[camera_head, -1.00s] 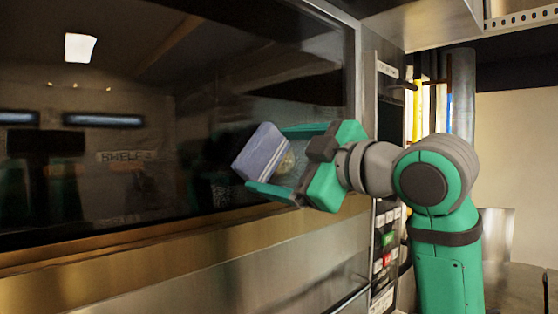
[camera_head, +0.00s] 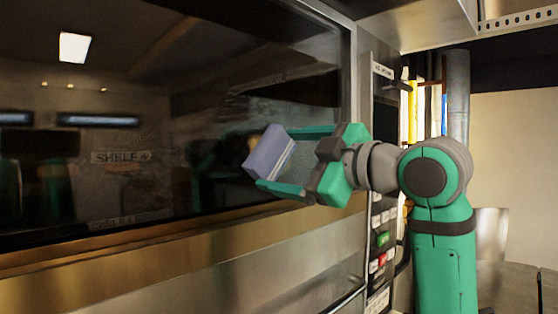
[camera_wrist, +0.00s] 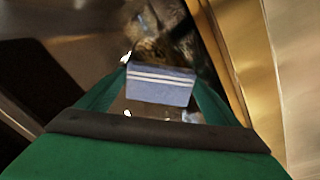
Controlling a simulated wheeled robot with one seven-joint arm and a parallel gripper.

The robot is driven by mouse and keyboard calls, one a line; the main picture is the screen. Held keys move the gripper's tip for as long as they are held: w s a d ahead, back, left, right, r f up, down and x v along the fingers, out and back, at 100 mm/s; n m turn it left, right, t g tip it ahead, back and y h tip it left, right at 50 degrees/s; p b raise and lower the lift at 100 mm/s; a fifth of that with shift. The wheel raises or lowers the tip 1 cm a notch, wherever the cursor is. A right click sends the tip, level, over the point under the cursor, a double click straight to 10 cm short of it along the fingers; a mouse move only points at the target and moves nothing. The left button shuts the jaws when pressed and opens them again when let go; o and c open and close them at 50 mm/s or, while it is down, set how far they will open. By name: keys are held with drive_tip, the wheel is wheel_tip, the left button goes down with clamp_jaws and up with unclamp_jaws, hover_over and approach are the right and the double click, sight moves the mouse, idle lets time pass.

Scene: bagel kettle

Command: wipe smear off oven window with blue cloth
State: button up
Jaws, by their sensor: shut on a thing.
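My gripper (camera_head: 278,162) is shut on the blue cloth (camera_head: 266,152), a folded block with pale stripes. The cloth is held in front of the dark oven window (camera_head: 160,70), near its lower right part. I cannot tell whether it touches the glass. In the wrist view the cloth (camera_wrist: 160,86) sits between the two green fingers, with the window behind it. A hazy, streaky patch (camera_head: 285,80) shows on the glass above the gripper; I cannot tell whether it is smear or reflection.
A brass-coloured strip (camera_head: 130,246) runs under the window above a steel panel. A control panel with green and red buttons (camera_head: 382,239) stands right of the window. A steel hood edge (camera_head: 420,22) is overhead. Reflections, including lettering, show in the glass.

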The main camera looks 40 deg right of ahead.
sight(265, 159)
drive_tip(key=shift+w+d, duration=0.2)
drive_tip(key=shift+d, duration=1.6)
drive_tip(key=shift+w+d, duration=0.2)
drive_tip(key=shift+d, duration=1.6)
drive_tip(key=shift+a, duration=0.1)
drive_tip(key=shift+s+a, duration=0.15)
drive_tip(key=shift+a, duration=0.75)
drive_tip(key=shift+s+a, duration=0.15)
drive_tip(key=shift+a, duration=0.7)
drive_tip(key=shift+a, duration=1.15)
drive_tip(key=shift+s+a, duration=0.1)
drive_tip(key=shift+a, duration=0.4)
drive_tip(key=shift+a+r, duration=0.1)
drive_tip(key=shift+a, duration=1.9)
drive_tip(key=shift+w+d, duration=0.2)
drive_tip(key=shift+d, duration=2.6)
drive_tip(key=shift+w+d, duration=0.15)
drive_tip(key=shift+d, duration=2.6)
